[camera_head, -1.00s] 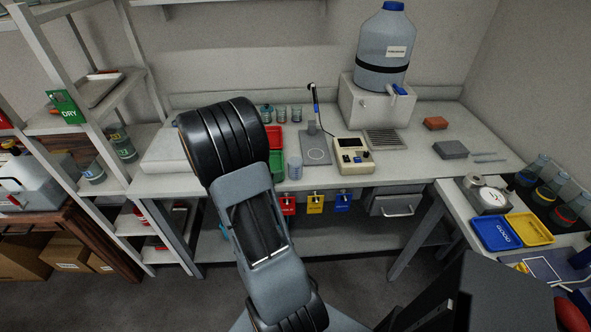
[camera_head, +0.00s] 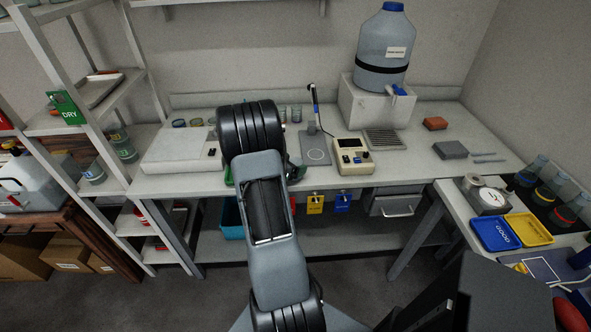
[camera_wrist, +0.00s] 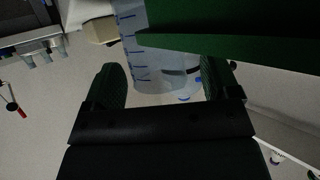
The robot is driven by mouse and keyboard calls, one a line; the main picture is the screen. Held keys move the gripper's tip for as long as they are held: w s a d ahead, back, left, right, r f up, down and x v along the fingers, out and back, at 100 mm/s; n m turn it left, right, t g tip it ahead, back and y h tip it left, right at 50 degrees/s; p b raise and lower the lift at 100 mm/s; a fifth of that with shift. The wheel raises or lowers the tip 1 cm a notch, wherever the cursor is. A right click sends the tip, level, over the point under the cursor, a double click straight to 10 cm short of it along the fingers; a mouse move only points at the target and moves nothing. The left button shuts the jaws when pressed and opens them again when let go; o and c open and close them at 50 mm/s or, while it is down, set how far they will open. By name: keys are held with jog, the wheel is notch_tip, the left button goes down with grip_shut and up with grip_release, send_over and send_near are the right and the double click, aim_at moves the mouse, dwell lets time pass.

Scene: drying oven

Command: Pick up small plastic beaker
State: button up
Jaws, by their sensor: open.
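A clear small plastic beaker (camera_wrist: 150,62) with blue graduation marks shows in the wrist view, between the two fingers of my gripper (camera_wrist: 163,85). The fingers are open, one on each side of it, and a gap shows at its left side. I cannot tell whether the right finger touches it. A green tray wall (camera_wrist: 230,48) covers part of the beaker.
A white flat device (camera_head: 180,152) is left, a beige meter (camera_head: 353,157) right. Several glass beakers stand behind my arm. The big water jug (camera_head: 384,50) stands on a block (camera_head: 372,105). Bench right of the meter is partly clear.

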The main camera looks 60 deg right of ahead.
jog(key=shift+d+f, duration=0.1)
jog(key=shift+d, duration=0.05)
jog(key=shift+c, duration=0.4)
jog(key=c, duration=0.9)
